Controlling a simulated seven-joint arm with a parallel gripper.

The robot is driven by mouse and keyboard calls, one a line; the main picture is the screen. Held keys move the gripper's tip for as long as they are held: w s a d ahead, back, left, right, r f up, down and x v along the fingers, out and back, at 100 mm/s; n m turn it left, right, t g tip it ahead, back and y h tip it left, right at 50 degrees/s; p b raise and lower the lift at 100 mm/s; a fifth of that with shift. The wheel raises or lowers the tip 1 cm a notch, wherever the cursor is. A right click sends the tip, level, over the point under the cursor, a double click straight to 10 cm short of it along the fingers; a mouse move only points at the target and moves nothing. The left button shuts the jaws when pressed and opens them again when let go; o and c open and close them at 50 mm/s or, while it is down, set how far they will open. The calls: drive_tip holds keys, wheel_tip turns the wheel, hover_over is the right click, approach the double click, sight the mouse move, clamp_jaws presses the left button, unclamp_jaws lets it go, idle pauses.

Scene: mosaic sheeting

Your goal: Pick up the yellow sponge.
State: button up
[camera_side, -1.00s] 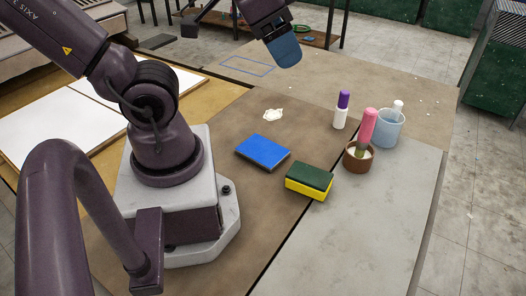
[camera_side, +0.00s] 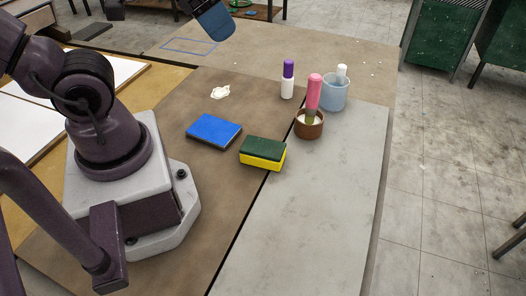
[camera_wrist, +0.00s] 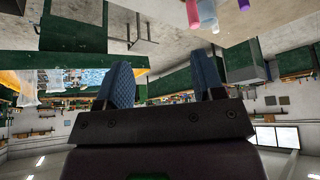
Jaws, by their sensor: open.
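The yellow sponge (camera_side: 262,162) has a dark green top layer. It lies flat across the dark seam between the brown and grey boards, just right of a blue sponge-like block (camera_side: 214,130). My gripper (camera_side: 215,20) is high at the top of the side view, well behind and above the sponge and partly cut off by the frame edge. In the wrist view, its two blue fingers (camera_wrist: 162,76) are spread wide with nothing between them. The yellow sponge does not show in the wrist view.
Behind the sponge stand a brown pot (camera_side: 309,131) with a pink-handled tool (camera_side: 314,92), a light blue cup (camera_side: 334,98) and a purple-capped white bottle (camera_side: 288,82). A white crumpled bit (camera_side: 220,92) lies farther left. The grey board (camera_side: 300,210) is clear in front.

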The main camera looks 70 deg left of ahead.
drive_tip(key=shift+o, duration=0.5)
drive_tip(key=o, duration=0.5)
drive_tip(key=shift+f, duration=0.1)
drive_tip(key=m+g+y, duration=0.3)
drive_tip(key=m+g, duration=0.5)
drive_tip(key=g, duration=0.1)
approach(265, 147)
drive_tip(key=x, duration=1)
drive_tip(key=shift+s+a+f, duration=0.15)
drive_tip(key=shift+a+f, duration=0.05)
drive_tip(key=shift+f, duration=0.4)
drive_tip(key=shift+f, duration=0.25)
drive_tip(key=shift+c, duration=0.2)
